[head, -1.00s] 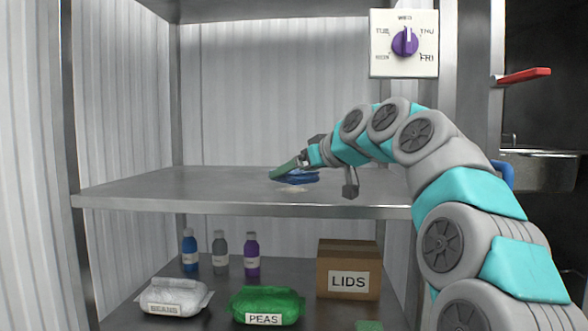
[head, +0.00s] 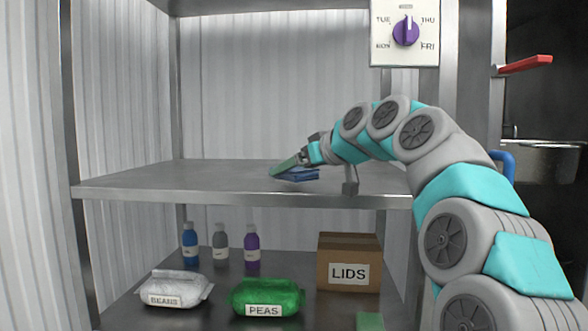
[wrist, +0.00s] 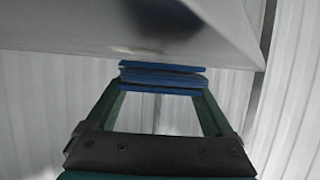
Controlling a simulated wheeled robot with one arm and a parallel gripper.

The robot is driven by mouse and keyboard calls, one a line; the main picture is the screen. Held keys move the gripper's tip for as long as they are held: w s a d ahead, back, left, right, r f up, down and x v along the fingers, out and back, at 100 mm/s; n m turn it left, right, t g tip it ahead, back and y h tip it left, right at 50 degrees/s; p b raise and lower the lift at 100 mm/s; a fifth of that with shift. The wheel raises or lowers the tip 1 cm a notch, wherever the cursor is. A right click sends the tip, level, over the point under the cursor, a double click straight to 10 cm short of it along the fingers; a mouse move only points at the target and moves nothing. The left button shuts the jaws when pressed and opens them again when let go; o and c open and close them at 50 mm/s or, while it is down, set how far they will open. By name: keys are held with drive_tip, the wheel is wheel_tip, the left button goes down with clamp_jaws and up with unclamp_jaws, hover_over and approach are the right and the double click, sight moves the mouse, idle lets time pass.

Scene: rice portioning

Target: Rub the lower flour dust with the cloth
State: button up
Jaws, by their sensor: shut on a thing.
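My gripper (head: 286,168) has green fingers and is shut on a folded blue cloth (head: 301,175). The cloth is at the middle shelf (head: 150,187), near its front edge and right of centre. In the wrist view the folded cloth (wrist: 163,77) lies across the tips of my gripper (wrist: 165,92), against or very close to the grey shelf surface (wrist: 60,25). I cannot tell whether it touches. A dark blurred patch above the cloth in the wrist view may be a shadow or reflection.
The lower shelf holds a beans bag (head: 172,287), a green peas bag (head: 266,297), a LIDS box (head: 349,265) and blue, grey and purple bottles (head: 252,250). A dial panel (head: 404,35) hangs upper right. The middle shelf's left side is clear.

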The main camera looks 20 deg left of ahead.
drive_tip(key=shift+f+b, duration=0.7)
drive_tip(key=shift+f, duration=0.2)
